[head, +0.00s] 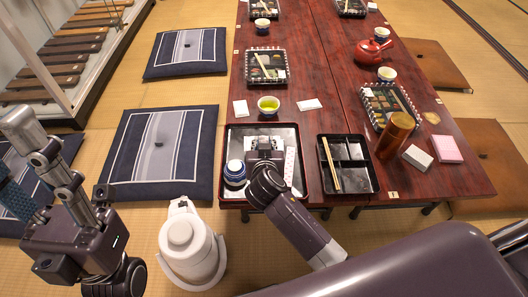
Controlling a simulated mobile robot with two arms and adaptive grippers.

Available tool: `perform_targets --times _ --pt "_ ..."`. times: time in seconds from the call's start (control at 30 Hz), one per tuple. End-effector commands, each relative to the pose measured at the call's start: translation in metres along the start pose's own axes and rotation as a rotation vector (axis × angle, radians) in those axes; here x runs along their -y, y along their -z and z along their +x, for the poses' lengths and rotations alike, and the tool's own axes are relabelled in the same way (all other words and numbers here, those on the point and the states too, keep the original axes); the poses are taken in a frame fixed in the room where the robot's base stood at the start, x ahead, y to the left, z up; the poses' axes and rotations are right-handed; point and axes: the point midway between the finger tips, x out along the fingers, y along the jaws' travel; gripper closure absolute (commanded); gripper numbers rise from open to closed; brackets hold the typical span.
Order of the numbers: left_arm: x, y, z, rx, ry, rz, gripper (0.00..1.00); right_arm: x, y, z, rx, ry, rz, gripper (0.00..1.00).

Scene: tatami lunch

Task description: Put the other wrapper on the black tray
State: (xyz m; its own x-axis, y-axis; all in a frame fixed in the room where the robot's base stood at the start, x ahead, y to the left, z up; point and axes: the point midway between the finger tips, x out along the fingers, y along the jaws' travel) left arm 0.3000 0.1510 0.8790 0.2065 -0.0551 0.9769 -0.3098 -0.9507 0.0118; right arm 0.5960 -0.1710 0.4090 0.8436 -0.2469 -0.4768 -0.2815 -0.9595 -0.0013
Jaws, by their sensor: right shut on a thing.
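The black tray (233,133) lies at the near left end of the red-brown table, with a greyish inside. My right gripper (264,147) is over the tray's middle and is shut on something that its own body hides. A pale wrapper strip with small reddish marks (290,166) lies along the tray's right side, beside the gripper. A patterned white-and-dark piece (267,141) shows just around the fingers; I cannot tell if it is held. My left gripper (30,132) is raised at the left edge, away from the table; its finger opening cannot be made out.
A blue-and-white cup (235,172) stands in the tray's left part. A divided black box (347,177) with chopsticks is to the right. A tea cup (268,105), white cards (309,104), a brown canister (395,134) and a pink box (446,149) stand nearby.

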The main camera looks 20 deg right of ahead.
Motion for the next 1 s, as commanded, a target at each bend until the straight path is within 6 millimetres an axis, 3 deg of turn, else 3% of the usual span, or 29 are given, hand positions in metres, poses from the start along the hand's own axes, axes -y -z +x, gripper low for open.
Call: perform_targets --times 0.2,0.63,0.67,0.8,1.0 --pt "0.0 -0.002 -0.019 -0.011 0.0 -0.001 0.6 -0.001 -0.032 0.017 0.001 -0.001 -0.004 0.85" --pt "0.0 -0.003 -0.021 -0.008 0.0 -0.001 0.6 0.0 -0.037 0.02 0.001 0.0 -0.001 0.85" --pt "0.0 -0.003 -0.02 -0.008 -0.001 -0.001 0.6 0.0 -0.036 0.019 0.0 0.0 -0.001 0.75" --pt "0.0 -0.003 -0.019 -0.009 -0.001 -0.001 0.6 0.0 -0.036 0.019 0.0 0.0 -0.002 0.6" --pt "0.0 -0.002 -0.018 -0.014 -0.003 -0.001 0.6 0.0 -0.035 0.019 0.0 0.0 -0.002 0.6"
